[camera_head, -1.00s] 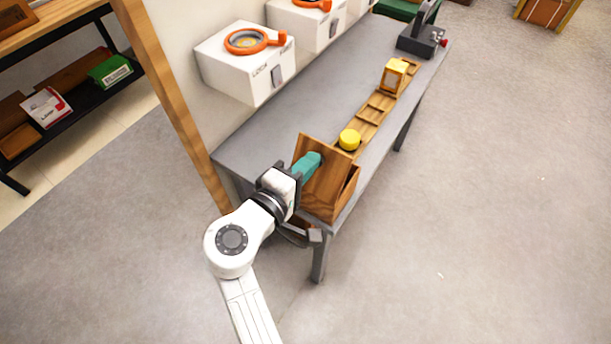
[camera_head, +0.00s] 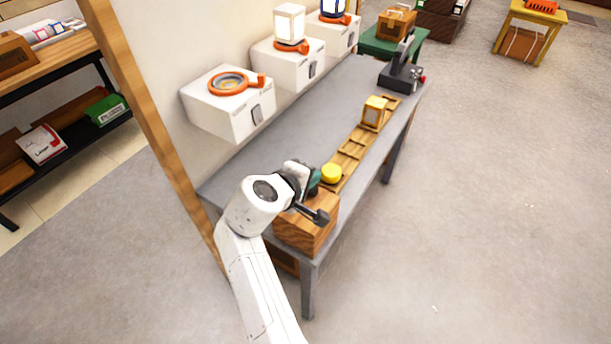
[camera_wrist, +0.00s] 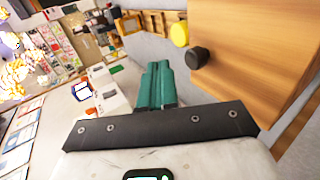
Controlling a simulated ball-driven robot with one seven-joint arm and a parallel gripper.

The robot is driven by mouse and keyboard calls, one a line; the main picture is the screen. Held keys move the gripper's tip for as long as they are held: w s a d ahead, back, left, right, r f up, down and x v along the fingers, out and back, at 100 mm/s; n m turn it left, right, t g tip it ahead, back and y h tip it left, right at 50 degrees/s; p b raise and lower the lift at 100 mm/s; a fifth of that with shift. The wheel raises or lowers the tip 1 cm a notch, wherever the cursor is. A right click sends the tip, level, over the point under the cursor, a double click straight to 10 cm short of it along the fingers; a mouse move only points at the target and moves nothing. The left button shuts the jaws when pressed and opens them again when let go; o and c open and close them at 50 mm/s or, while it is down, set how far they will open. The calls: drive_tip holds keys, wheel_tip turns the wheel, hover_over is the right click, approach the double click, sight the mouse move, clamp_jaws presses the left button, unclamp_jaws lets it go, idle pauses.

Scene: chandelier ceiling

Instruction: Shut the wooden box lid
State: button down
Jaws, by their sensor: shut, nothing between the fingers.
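The wooden box (camera_head: 304,238) sits at the near end of the grey table. Its lid looks lowered over the box, but my arm covers part of the top, so I cannot tell whether it is fully flush. In the wrist view the lid (camera_wrist: 240,45) is a broad wooden panel at the right, with a round black knob (camera_wrist: 197,57) near its edge. My gripper (camera_head: 315,180) is just above the far side of the box. Its teal fingers (camera_wrist: 158,70) are together and empty, left of the knob. I cannot tell whether they touch the lid.
A yellow round object (camera_head: 331,173) sits just beyond the box. A wooden tray strip (camera_head: 352,149) with a yellow-framed cube (camera_head: 374,111) runs along the table (camera_head: 270,145). White wall boxes (camera_head: 228,108) overhang it at left. A wooden post (camera_head: 150,115) stands left; open floor lies right.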

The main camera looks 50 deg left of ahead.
drive_tip(key=shift+w+a+f+g, duration=0.2)
drive_tip(key=shift+w+f+g, duration=0.25)
drive_tip(key=shift+g, duration=0.35)
drive_tip(key=shift+w+a+f+b, duration=0.1)
drive_tip(key=shift+w+f+b, duration=0.35)
drive_tip(key=shift+f, duration=0.15)
wheel_tip(320, 180, up, 5)
drive_tip(key=p, duration=0.4)
drive_tip(key=shift+w, duration=0.1)
wheel_tip(320, 180, up, 9)
drive_tip(key=b, duration=0.2)
